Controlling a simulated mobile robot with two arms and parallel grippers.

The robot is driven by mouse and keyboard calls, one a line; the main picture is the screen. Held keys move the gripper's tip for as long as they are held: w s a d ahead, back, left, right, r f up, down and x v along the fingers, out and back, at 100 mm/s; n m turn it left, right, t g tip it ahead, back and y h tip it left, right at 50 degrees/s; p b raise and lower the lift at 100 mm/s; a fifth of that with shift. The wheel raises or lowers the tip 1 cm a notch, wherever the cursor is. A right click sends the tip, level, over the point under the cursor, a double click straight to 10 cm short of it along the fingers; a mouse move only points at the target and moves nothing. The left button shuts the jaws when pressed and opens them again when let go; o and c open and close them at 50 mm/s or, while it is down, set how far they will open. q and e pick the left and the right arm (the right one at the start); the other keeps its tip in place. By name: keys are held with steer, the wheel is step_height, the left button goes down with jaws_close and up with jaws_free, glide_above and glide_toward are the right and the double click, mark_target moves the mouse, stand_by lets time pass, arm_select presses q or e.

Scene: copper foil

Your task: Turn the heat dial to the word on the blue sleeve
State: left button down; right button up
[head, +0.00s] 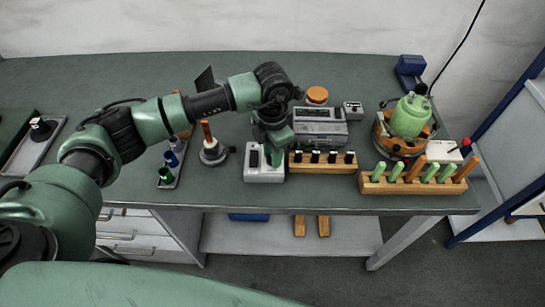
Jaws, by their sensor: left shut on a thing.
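My left gripper (274,152) points down onto a small light grey box (263,175) near the table's front edge. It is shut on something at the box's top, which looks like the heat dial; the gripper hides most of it. The dial's words and pointer cannot be read. A small blue sleeve (171,158) stands in a narrow tray to the left, between a green piece and a pale or dark one. Any word on it is too small to read. My right gripper is not in view.
A grey device (320,127) stands behind the box. A wooden rack with black-topped pieces (323,169) is close on its right, and a rack with green and brown handles (420,187) further right. A round-based holder (213,155) stands left. The back left table is clear.

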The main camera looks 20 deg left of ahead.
arm_select(q)
steer(key=shift+n+b, duration=0.5)
steer(key=shift+n, duration=0.7)
steer(key=shift+r, duration=0.1)
steer(key=c, duration=1.1)
jaws_free()
step_height(320, 180, up, 8)
steer(key=shift+f+b, duration=0.15)
steer(key=shift+b, duration=0.9)
